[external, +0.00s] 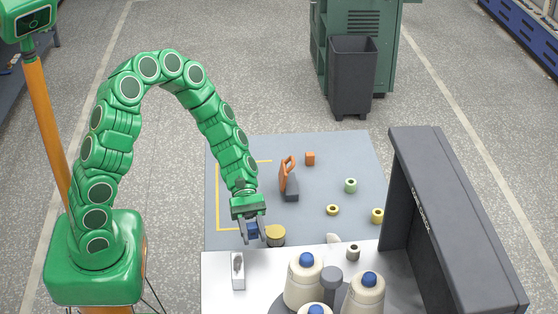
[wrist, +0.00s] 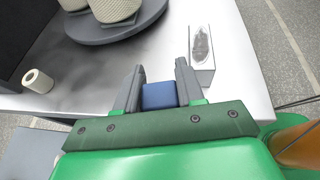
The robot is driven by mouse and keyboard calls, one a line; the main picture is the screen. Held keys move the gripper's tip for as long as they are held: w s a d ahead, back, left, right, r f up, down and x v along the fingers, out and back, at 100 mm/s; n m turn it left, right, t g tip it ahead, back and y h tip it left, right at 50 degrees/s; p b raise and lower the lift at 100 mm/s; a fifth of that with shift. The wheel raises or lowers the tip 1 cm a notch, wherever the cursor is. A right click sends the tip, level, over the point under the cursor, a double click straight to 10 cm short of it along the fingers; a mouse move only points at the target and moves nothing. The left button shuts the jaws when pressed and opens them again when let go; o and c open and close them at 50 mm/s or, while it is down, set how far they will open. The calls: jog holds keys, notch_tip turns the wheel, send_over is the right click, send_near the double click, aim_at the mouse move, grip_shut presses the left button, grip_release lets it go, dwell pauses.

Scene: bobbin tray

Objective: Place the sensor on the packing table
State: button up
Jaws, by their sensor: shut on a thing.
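My gripper (external: 252,238) is shut on a small blue block, which I take to be the sensor (external: 252,228). In the wrist view the blue block (wrist: 158,96) sits between the two grey fingers of my gripper (wrist: 158,70). In the external view the gripper points down near the back edge of a pale table (external: 218,290), which I take to be the packing table. The pale tabletop (wrist: 245,65) lies beyond the fingertips in the wrist view. I cannot tell the height of the block above it.
A white box with a dark print (external: 238,284) stands on the pale table's left part. Cream cones (external: 305,280) stand on a round grey stand, right. A tall dark panel (external: 440,215) rises at right. A yellow-topped round thing (external: 275,235) is close beside my gripper.

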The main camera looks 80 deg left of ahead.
jog(key=w+d+r+n+t, duration=0.2)
jog(key=w+d+r+t, duration=0.1)
jog(key=d+r, duration=0.3)
notch_tip(320, 180, up, 2)
jog(key=shift+w+r+n+y, duration=0.25)
jog(key=shift+w+n+y, duration=0.15)
jog(key=shift+w, duration=0.15)
jog(key=shift+w+d, duration=0.1)
jog(key=w+f, duration=0.3)
jog(key=w, duration=0.1)
jog(key=w+d+f, duration=0.1)
jog(key=w+f, duration=0.1)
jog(key=w, duration=0.2)
jog(key=w+f, duration=0.3)
jog(key=w, duration=0.1)
jog(key=shift+w+d+f, duration=0.3)
jog(key=shift+d+f, duration=0.05)
jog(key=shift+d, duration=0.05)
jog(key=shift+w+d+f, duration=0.1)
jog(key=shift+w+f, duration=0.35)
jog(key=shift+f, duration=1.7)
jog(key=o, duration=1)
jog(key=shift+f, duration=0.1)
